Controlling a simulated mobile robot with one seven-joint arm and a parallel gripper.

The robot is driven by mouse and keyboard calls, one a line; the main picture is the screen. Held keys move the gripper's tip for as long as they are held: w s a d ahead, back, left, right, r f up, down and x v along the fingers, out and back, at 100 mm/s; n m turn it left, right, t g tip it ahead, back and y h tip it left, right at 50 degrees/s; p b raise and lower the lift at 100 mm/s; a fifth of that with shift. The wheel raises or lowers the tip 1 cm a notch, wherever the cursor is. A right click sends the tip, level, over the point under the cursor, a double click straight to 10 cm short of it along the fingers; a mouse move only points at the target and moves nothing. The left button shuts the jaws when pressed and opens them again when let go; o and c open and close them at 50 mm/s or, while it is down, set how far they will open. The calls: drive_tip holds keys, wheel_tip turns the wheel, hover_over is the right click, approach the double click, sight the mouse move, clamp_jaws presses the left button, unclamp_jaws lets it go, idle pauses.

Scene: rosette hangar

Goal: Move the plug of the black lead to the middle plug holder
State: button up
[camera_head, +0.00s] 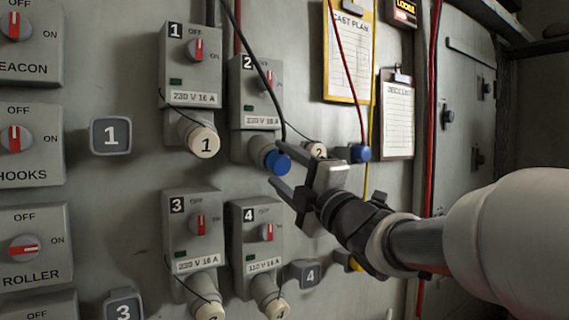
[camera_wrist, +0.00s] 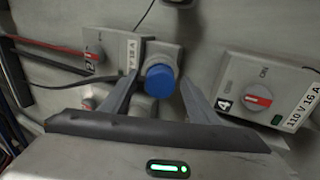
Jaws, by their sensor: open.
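The black lead (camera_head: 262,62) hangs from above and ends at a blue plug (camera_head: 277,161), which is seated in the socket under switch box 2 (camera_head: 257,95). My gripper (camera_head: 280,167) is open at this plug, with its fingertips close to its upper and lower sides. In the wrist view the blue plug (camera_wrist: 160,80) shows between the two spread fingers, not gripped. Another blue plug (camera_head: 361,153), on the red lead (camera_head: 348,75), sits in a dark holder to the right. A yellow plug (camera_head: 356,264) is lower down, partly behind my arm. I cannot make out the middle holder.
Clipboards (camera_head: 397,115) hang at the upper right. Dark plates numbered 1 (camera_head: 110,136) and 4 (camera_head: 304,275) are on the wall.

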drive_tip(key=shift+b, duration=0.45)
idle(0.4)
clamp_jaws()
drive_tip(key=shift+s+d+f, duration=0.15)
drive_tip(key=shift+b+v, duration=1.8)
drive_tip(key=shift+v, duration=0.95)
